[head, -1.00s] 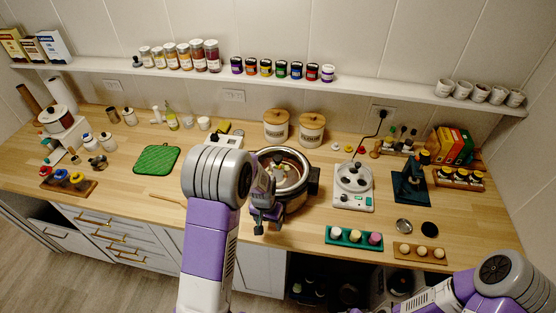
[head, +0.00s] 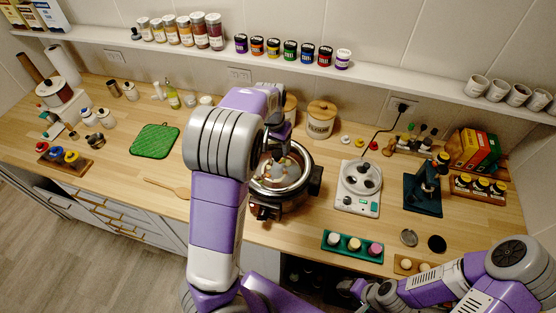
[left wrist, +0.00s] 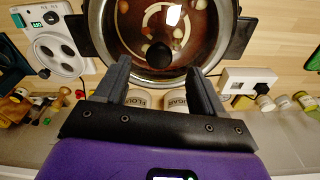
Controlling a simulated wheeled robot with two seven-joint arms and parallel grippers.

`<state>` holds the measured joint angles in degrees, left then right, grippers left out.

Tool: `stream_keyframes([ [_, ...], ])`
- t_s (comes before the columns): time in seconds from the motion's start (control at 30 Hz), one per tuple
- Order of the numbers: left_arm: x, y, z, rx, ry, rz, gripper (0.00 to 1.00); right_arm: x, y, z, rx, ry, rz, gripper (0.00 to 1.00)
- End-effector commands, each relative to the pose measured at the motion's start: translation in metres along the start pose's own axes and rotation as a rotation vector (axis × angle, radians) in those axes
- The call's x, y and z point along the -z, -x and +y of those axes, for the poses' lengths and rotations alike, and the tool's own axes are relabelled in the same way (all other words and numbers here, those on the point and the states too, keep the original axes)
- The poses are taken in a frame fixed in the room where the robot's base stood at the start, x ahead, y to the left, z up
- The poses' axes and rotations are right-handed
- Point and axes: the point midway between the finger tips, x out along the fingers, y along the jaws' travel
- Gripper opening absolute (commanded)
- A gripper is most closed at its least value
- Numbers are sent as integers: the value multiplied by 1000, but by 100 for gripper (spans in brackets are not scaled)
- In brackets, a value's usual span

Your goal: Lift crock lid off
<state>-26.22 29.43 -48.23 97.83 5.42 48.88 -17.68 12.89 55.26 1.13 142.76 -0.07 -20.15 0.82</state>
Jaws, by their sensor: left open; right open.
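The crock (head: 314,181) is a dark round slow cooker with side handles on the counter. Its glass lid (head: 289,185) with a metal rim sits on it; contents show through. The lid's black knob (left wrist: 160,54) shows in the left wrist view, where the lid (left wrist: 125,50) fills the top. My left gripper (head: 279,140) is over the far part of the crock. In the left wrist view its fingers (left wrist: 158,68) are open, one on each side of the knob in the picture, holding nothing. My right gripper (head: 347,287) is low at the counter's front, small and dark, away from the crock.
Lidded canisters (head: 321,121) stand close behind the crock. A white appliance (head: 351,204) with round wells is to its right. A teal tray (head: 345,254) lies front right. A green mat (head: 155,140) and wooden spoon (head: 180,191) lie left, with clear counter around them.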

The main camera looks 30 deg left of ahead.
Motion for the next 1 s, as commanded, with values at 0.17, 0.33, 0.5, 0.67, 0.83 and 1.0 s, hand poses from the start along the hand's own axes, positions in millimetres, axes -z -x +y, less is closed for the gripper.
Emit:
stream_keyframes([
  [0.17,0,-29,0,2,0,-5,69,0,2,-1,0,0,1,64],
  [0.33,0,-43,0,1,-1,0,69,1,1,0,0,0,2,64],
  [0.5,1,-44,1,0,0,1,69,1,1,-1,0,0,2,64],
  [0.67,1,-44,1,0,-1,1,52,1,1,-1,0,0,2,64],
  [0.83,1,-44,1,0,-1,1,26,1,1,-1,0,0,2,64],
  [1.0,1,-43,1,-1,-1,0,0,1,1,-1,0,0,1,64],
])
